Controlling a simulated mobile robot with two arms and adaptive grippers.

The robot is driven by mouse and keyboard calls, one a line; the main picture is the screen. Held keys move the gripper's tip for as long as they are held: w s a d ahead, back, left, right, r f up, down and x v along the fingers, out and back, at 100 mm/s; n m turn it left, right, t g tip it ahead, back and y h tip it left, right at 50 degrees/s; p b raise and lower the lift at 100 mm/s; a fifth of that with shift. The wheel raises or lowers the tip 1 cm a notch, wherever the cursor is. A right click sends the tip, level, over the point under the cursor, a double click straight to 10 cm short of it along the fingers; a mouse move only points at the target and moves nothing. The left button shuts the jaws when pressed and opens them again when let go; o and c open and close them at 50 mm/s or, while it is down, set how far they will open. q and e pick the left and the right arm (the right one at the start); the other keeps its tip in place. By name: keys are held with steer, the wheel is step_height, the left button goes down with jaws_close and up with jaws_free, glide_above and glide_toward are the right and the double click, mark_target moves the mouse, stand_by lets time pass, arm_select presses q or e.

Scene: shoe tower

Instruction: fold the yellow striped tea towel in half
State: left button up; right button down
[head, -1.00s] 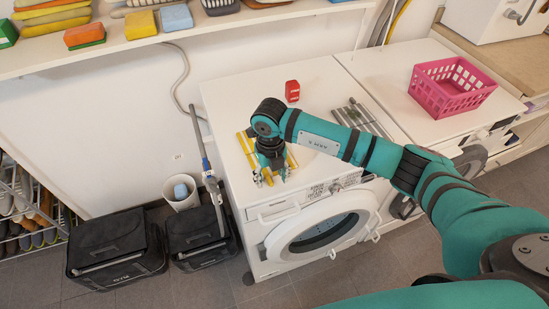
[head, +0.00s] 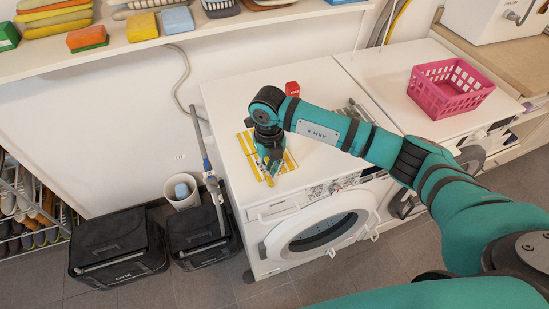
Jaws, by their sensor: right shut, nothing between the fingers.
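The yellow striped tea towel (head: 249,151), white with yellow stripes, lies on top of the left white washing machine. My right arm comes in from the right, and its wrist hides the towel's middle. My right gripper (head: 271,174) points down at the towel's near part, with its fingers together and nothing between them. Whether the fingertips touch the cloth I cannot tell. Stripes show on both sides of the gripper. The towel's fold state is unclear because the arm covers part of it. My left gripper is not in view.
A red object (head: 292,88) stands behind my arm on the washing machine (head: 226,100). A grey striped cloth (head: 357,110) is partly hidden by the arm. A pink basket (head: 450,92) stands on the right machine. A shelf (head: 190,42) with folded cloths runs along the wall.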

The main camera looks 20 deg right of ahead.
steer(key=shift+r, duration=0.2)
steer(key=shift+w+r+p, duration=0.3)
steer(key=shift+r+p, duration=0.1)
steer(key=shift+r, duration=0.55)
steer(key=shift+w+r+p, duration=0.25)
steer(key=shift+r+p, duration=0.2)
steer(key=shift+r, duration=0.55)
steer(key=shift+r, duration=0.1)
steer(key=shift+w+r+p, duration=0.25)
steer(key=shift+r+p, duration=0.15)
steer(key=shift+r, duration=0.5)
steer(key=shift+r, duration=0.1)
steer(key=shift+w+r+p, duration=0.25)
steer(key=shift+r+p, duration=0.15)
steer(key=shift+r, duration=0.5)
